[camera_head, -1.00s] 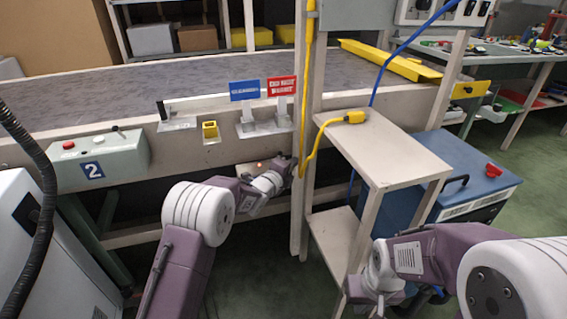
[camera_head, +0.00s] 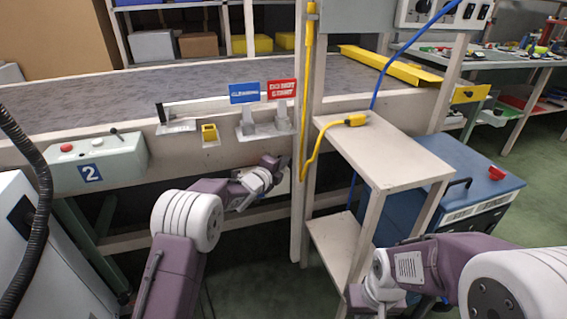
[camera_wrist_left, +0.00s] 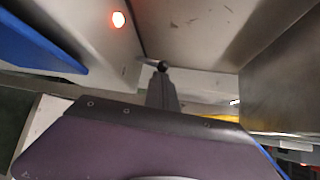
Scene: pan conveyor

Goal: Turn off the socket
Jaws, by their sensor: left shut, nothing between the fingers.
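A glowing orange-red lamp (camera_wrist_left: 118,19) is lit on a pale metal face in the left wrist view. A short metal stub (camera_wrist_left: 149,60) sticks out low on that face; I cannot tell for sure whether it is a switch lever. My left gripper (camera_wrist_left: 162,68) is shut and empty, its dark tip right at the stub; contact is unclear. In the head view my left gripper (camera_head: 273,162) is under the conveyor's front edge, left of the upright post, and hides the lamp. My right gripper is not clearly visible beyond its wrist at the lower right.
A pale panel with black sockets or switches (camera_head: 450,12) is at the top right. A yellow cable (camera_head: 307,110) runs down the post, beside a pale shelf (camera_head: 385,150). A grey control box (camera_head: 92,165) marked 2 is left; a blue machine (camera_head: 475,185) is right.

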